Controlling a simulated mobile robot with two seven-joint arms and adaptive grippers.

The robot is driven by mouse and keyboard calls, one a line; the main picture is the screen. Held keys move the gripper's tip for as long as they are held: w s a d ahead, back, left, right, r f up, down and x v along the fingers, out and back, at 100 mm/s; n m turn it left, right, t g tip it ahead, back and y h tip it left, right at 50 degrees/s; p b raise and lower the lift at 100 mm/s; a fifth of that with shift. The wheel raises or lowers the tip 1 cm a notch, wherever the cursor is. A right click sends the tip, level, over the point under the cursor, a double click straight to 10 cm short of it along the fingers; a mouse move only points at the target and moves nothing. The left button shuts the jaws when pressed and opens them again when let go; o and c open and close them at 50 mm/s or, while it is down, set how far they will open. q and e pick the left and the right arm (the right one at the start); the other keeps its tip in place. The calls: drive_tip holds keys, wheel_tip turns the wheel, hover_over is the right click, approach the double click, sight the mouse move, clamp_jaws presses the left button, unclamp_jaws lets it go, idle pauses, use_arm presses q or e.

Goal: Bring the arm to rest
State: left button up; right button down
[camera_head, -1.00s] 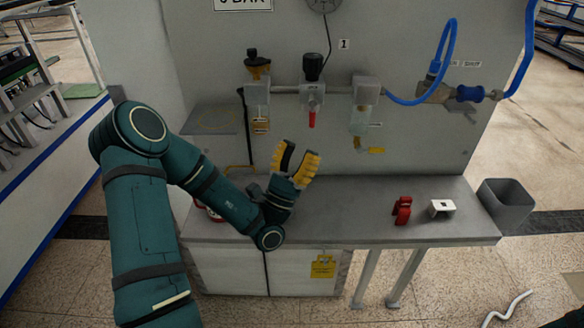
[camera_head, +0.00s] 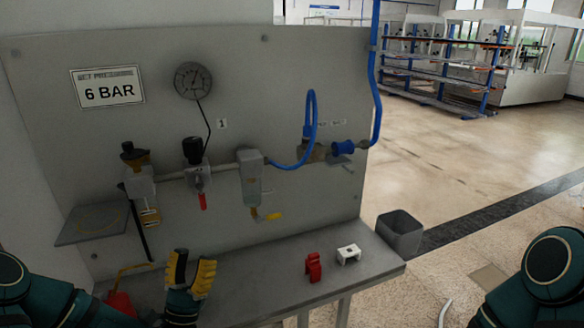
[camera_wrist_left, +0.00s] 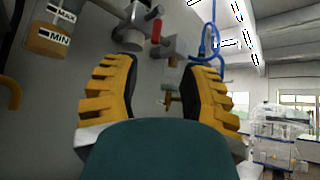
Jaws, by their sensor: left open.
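My left gripper (camera_head: 190,274) has yellow ribbed fingers. It is raised in front of the grey panel, over the left part of the workbench, at the lower edge of the head view. In the left wrist view its two fingers (camera_wrist_left: 165,95) stand apart with nothing between them. My left arm (camera_head: 40,295) comes in at the lower left. Part of my right arm (camera_head: 550,270) shows at the lower right; its gripper is out of view.
The grey bench (camera_head: 260,285) carries a red clamp-like piece (camera_head: 313,267) and a small white bracket (camera_head: 348,254). The panel (camera_head: 300,80) holds a gauge (camera_head: 193,80), a red-handled valve (camera_head: 199,180) and a blue hose (camera_head: 311,120). A grey bin (camera_head: 400,233) stands at the bench's right end.

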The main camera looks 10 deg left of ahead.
use_arm(q)
drive_tip(key=s+d+f+m+g+h, duration=0.3)
drive_tip(key=d+f+m+g+h, duration=0.1)
drive_tip(key=d+m+g+h, duration=0.5)
drive_tip(key=s+d+f+m+g+h, duration=0.3)
drive_tip(key=d+m+g+h, duration=0.55)
drive_tip(key=d+g, duration=0.25)
drive_tip(key=s+d+f+m+g+y, duration=0.2)
drive_tip(key=s+d+f+m+g, duration=0.3)
drive_tip(key=s+f+g, duration=0.25)
drive_tip(key=s+a+f+m+g+y, duration=0.2)
drive_tip(key=s+f+m+y, duration=0.1)
drive_tip(key=f+y, duration=0.25)
drive_tip(key=s+a+f+m+g+y, duration=0.1)
drive_tip(key=s+f+m+g+y, duration=0.25)
drive_tip(key=f, duration=0.35)
drive_tip(key=w+a+f+m+t+y, duration=0.3)
drive_tip(key=w+f+m+t+y, duration=0.1)
drive_tip(key=w+f+t+y, duration=0.1)
drive_tip(key=shift+w+a+m+t+y, duration=0.35)
drive_tip(key=shift+w+t, duration=0.55)
drive_tip(key=shift+w, duration=0.5)
